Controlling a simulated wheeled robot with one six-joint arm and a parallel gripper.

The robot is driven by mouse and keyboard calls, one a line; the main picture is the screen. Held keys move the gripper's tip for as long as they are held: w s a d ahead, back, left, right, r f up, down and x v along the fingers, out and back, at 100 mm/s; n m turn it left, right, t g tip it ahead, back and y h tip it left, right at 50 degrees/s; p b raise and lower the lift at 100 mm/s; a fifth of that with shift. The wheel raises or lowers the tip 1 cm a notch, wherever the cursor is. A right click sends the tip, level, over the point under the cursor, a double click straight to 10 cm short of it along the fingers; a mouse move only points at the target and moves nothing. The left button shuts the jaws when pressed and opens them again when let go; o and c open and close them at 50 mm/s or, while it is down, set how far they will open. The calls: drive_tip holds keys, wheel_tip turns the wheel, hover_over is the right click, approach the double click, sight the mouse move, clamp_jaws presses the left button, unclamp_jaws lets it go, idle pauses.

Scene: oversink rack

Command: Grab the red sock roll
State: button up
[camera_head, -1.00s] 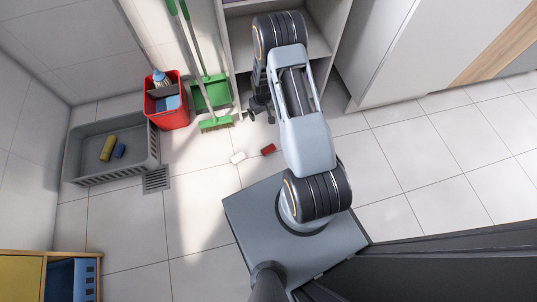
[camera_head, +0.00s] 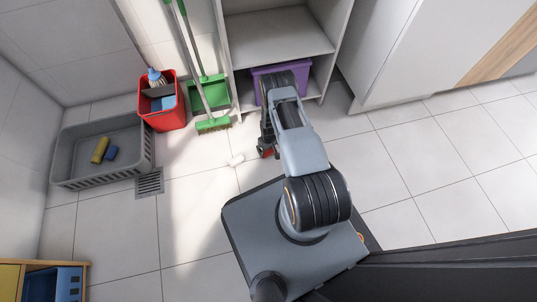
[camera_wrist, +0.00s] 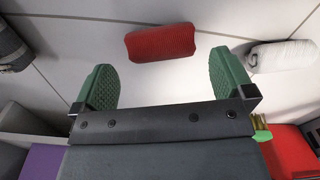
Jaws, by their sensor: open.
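The red sock roll (camera_wrist: 161,44) lies on the tiled floor. In the wrist view it sits beyond my fingertips, between the lines of the two green finger pads. My gripper (camera_wrist: 164,82) is open and empty. In the head view the red sock roll (camera_head: 266,153) is partly hidden by my gripper (camera_head: 268,146), which is low over the floor beside it. A white sock roll (camera_head: 236,160) lies to the left of the red one. It also shows at the right in the wrist view (camera_wrist: 282,56).
A red bucket (camera_head: 173,119), a green broom (camera_head: 214,125) and a shelf with a purple bin (camera_head: 259,73) stand behind. The floor right of my arm is clear.

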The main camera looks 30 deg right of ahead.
sight(269, 151)
drive_tip(key=shift+w+f+b, duration=0.15)
drive_tip(key=shift+f+b, duration=1.65)
drive_tip(key=shift+f, duration=1.1)
drive_tip(key=shift+r, duration=0.1)
drive_tip(key=shift+c, duration=0.4)
drive_tip(key=c, duration=0.7)
drive_tip(key=shift+r, duration=0.1)
